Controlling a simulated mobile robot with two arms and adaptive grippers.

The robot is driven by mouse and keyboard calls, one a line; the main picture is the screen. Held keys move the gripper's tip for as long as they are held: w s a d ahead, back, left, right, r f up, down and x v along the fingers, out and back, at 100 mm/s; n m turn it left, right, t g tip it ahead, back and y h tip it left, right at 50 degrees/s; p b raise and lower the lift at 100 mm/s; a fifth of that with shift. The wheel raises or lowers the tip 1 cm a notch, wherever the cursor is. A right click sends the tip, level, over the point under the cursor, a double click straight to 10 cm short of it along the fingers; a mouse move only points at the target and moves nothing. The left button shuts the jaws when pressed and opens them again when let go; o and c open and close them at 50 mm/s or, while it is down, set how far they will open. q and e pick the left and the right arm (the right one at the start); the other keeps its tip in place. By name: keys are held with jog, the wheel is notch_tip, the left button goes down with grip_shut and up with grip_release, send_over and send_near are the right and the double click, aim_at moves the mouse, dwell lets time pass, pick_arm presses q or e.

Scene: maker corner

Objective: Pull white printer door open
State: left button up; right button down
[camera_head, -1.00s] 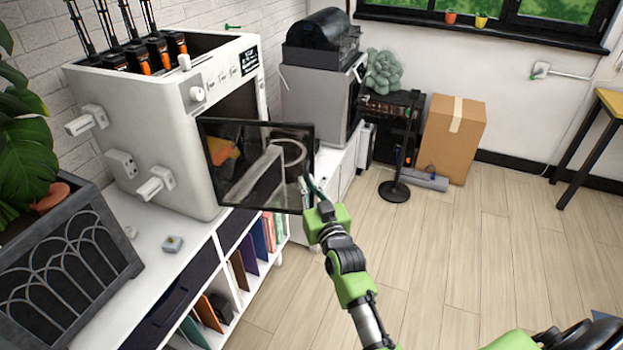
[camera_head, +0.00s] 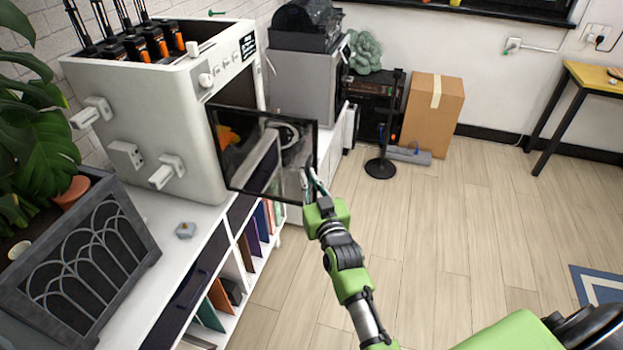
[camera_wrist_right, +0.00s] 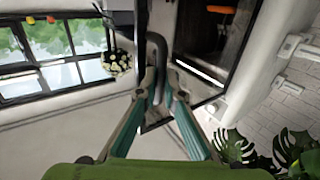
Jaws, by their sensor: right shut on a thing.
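The white printer (camera_head: 180,110) stands on the white shelf unit at the left. Its dark glass door (camera_head: 262,155) is swung part way open, out from the front. My right gripper (camera_head: 313,185) is at the door's outer edge. In the right wrist view, its fingers (camera_wrist_right: 160,90) are shut on the dark curved door handle (camera_wrist_right: 157,48). The printer's open front, with an orange part inside, shows beyond the handle there. My left gripper is not in view.
The white shelf unit (camera_head: 155,225) with books runs below the printer. A dark planter (camera_head: 85,262) stands at the left. A grey machine (camera_head: 305,85) is behind the door. A cardboard box (camera_head: 432,112) and a black stand (camera_head: 381,167) are on the floor.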

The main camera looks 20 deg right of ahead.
jog(key=shift+w+a+r, duration=0.15)
jog(key=shift+a+r, duration=0.1)
jog(key=shift+a, duration=0.2)
jog(key=c, duration=2.3)
grip_release()
jog(key=shift+o, duration=0.7)
jog(key=shift+w+a, duration=0.15)
jog(key=shift+a, duration=0.15)
jog(key=shift+w+a+f, duration=0.1)
jog(key=shift+f, duration=0.05)
jog(key=shift+s+d+f, duration=0.1)
jog(key=shift+s+d, duration=0.1)
jog(key=shift+d, duration=0.1)
jog(key=s+a, duration=0.1)
jog(key=s, duration=1.1)
jog(key=shift+a, duration=0.15)
jog(key=shift+w, duration=0.1)
